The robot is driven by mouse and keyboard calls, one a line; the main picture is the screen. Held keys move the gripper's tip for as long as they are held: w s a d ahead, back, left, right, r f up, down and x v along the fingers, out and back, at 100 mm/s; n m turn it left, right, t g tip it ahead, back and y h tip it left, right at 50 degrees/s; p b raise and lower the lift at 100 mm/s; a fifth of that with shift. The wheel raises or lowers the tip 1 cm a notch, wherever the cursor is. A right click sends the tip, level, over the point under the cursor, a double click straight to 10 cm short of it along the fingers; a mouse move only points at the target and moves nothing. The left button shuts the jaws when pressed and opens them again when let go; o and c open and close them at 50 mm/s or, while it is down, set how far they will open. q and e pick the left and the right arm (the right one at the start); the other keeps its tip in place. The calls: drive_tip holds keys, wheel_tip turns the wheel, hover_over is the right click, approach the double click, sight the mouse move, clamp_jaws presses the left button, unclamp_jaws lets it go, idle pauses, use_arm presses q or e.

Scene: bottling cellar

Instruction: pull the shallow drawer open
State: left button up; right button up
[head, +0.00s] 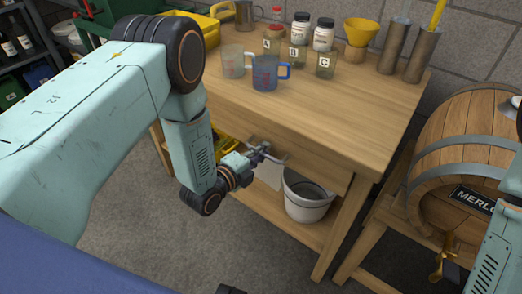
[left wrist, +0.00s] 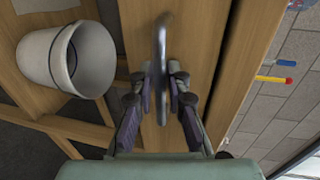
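The shallow drawer (head: 312,174) is a wooden front under the top of the workbench (head: 345,105); it looks closed or nearly so. Its metal bar handle (head: 272,157) also shows in the left wrist view (left wrist: 162,45), standing out from the drawer front (left wrist: 195,50). My left gripper (head: 258,153) is at the handle. My right gripper is out of view; only part of that arm shows at the right edge.
A white bucket (head: 308,200) stands on the lower shelf below the drawer. Blue (head: 265,78) and clear (head: 232,62) measuring cups, labelled jars and a yellow funnel (head: 360,31) stand on the bench. A barrel (head: 450,150) is at the right. Floor before the bench is clear.

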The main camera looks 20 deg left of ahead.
use_arm(q)
drive_tip(key=shift+s+a+r, duration=0.1)
clamp_jaws()
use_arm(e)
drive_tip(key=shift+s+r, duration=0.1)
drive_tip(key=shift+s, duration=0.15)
use_arm(q)
drive_tip(key=shift+a, duration=0.1)
